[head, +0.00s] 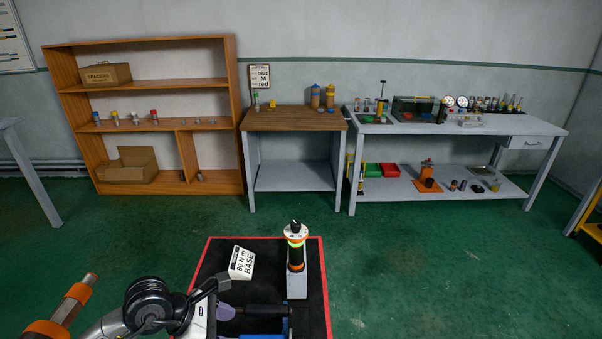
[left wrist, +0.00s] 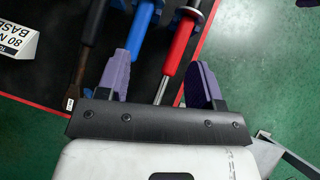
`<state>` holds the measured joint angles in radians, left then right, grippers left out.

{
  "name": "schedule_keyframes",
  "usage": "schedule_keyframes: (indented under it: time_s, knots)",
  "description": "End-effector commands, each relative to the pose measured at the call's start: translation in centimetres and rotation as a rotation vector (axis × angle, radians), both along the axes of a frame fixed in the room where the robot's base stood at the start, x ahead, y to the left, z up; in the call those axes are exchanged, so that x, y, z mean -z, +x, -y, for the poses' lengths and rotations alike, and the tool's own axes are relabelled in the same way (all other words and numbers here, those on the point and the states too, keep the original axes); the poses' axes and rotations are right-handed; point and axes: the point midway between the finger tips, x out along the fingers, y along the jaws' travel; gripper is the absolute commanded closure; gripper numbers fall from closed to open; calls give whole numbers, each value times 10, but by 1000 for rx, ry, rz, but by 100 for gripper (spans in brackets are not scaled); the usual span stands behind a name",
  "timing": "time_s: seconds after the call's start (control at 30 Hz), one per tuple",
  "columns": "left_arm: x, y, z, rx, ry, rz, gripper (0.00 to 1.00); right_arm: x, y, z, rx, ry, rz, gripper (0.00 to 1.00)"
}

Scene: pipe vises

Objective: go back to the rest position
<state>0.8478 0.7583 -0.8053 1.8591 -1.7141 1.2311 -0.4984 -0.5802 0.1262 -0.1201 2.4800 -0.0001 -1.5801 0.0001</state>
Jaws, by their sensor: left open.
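My left gripper (head: 226,311) is low in the head view, over the black mat with a red border (head: 215,262). In the left wrist view its two purple fingers (left wrist: 161,82) stand wide apart, with nothing gripped between them. A red-handled tool (left wrist: 181,45) and a blue-handled tool (left wrist: 143,38) show beyond and between the fingertips; whether they touch the fingers is unclear. My right gripper is in neither view.
A black-and-orange upright device with a lit green ring (head: 296,250) stands on the mat, beside a white "80 N m BASE" sign (head: 242,262). A shelf (head: 160,85), a wooden-topped table (head: 295,118) and a grey workbench (head: 460,125) line the wall. Open green floor lies between.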

Motion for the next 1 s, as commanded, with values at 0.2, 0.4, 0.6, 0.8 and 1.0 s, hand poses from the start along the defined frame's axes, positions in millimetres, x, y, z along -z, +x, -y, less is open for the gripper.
schedule_keyframes:
  time_s: [0.2,0.4,0.6,0.8,1.0]
  knots:
    - [-76,21,44,-177,-554,47,39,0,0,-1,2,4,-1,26]
    - [-167,29,46,-338,-1101,9,39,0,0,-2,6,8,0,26]
    - [-251,32,6,-518,-1661,-96,39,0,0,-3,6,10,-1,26]
    - [-289,32,-50,-760,-2190,-314,39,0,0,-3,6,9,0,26]
    - [-227,26,-91,-1239,-2566,-691,39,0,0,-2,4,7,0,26]
